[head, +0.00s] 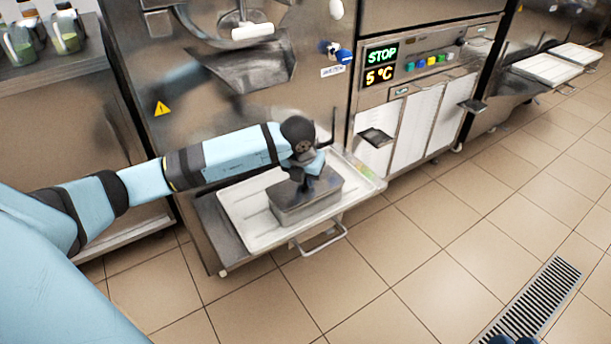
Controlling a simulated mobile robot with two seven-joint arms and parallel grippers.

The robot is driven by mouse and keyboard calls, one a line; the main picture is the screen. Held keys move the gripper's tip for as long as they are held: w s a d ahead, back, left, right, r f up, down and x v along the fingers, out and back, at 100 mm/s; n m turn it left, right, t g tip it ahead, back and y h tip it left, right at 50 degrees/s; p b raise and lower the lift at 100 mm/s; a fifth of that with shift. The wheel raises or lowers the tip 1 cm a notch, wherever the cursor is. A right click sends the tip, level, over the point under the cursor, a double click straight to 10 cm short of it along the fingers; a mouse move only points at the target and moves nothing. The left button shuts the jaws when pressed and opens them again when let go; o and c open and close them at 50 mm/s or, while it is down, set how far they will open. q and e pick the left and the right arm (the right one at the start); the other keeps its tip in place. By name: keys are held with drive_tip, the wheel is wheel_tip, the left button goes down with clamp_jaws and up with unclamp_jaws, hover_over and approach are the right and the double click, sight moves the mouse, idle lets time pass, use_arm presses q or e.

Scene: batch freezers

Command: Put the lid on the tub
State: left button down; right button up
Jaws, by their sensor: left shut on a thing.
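A grey metal tub (300,211) stands on a white tray at the front of the freezer. A flat grey lid (323,183) shows at the top of the tub. My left gripper (307,182) points down over the middle of it and is shut on the lid. The lid lies over the tub's opening; I cannot tell whether it is fully seated. My gripper and wrist hide part of the lid's far side. Two small dark tips at the bottom edge, at the right, look like my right gripper (514,340); its jaws are too cut off to read.
The white tray (246,235) has a raised rim and a handle (320,240) at its front. The steel freezer (220,110) rises close behind. A panel (381,66) reads STOP and 5 °C. The tiled floor is clear apart from a drain grate (535,305).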

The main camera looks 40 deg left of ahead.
use_arm(q)
drive_tip(key=shift+f, duration=0.1)
idle(0.7)
drive_tip(key=c, duration=0.8)
unclamp_jaws()
drive_tip(key=o, duration=0.6)
drive_tip(key=shift+c, duration=0.2)
drive_tip(key=shift+r+p, duration=2.35)
drive_tip(key=shift+r, duration=1.2)
